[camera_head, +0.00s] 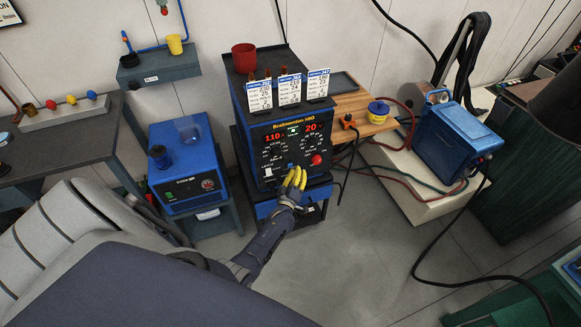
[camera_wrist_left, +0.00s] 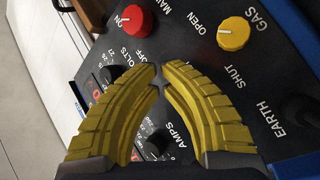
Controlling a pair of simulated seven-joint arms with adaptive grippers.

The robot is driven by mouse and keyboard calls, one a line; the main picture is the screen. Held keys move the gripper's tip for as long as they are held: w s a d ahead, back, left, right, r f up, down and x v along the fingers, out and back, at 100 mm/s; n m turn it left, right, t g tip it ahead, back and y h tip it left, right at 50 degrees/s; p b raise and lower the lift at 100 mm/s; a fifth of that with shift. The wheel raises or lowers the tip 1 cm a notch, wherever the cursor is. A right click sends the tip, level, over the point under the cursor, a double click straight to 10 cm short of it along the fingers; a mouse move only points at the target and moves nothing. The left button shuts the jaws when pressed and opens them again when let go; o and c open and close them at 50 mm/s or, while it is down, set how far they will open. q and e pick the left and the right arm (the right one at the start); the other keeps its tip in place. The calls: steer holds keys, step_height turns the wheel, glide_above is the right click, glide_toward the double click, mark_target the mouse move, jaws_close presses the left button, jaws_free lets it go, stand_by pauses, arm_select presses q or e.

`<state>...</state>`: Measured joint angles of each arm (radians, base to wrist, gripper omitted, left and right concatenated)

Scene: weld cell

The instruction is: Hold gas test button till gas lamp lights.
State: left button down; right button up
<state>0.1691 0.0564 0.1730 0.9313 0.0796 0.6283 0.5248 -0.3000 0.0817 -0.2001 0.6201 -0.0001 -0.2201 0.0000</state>
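The blue and black welder (camera_head: 290,130) stands in the middle of the head view, its front panel showing red digits. My left gripper (camera_head: 297,176), with yellow ribbed fingers, is at the lower part of this panel. In the left wrist view its fingertips (camera_wrist_left: 160,72) come together over the panel, shut with nothing seen held; contact with the panel cannot be told. A yellow GAS knob (camera_wrist_left: 233,33) marked OPEN and SHUT lies right of the fingertips. I cannot make out a gas test button or a lit gas lamp. My right gripper is not in view.
A red knob (camera_wrist_left: 134,19) and a black AMPS knob (camera_wrist_left: 157,143) are near the fingers. A red cup (camera_head: 244,57) and price cards (camera_head: 290,89) stand on the welder. A blue box (camera_head: 186,165) is left; cables cross the floor at right.

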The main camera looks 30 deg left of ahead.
arm_select(q)
steer(key=shift+w, duration=0.1)
steer(key=shift+w+a, duration=0.15)
steer(key=shift+a, duration=0.2)
steer(key=shift+w+a, duration=0.3)
steer(key=shift+a, duration=0.1)
stand_by(1.6)
steer(key=shift+d, duration=0.1)
stand_by(1.3)
steer(key=shift+s+d, duration=0.55)
steer(key=shift+d, duration=0.1)
steer(key=shift+s+d, duration=0.75)
steer(key=shift+d, duration=0.3)
steer(key=shift+s+d, duration=0.7)
steer(key=shift+d, duration=0.3)
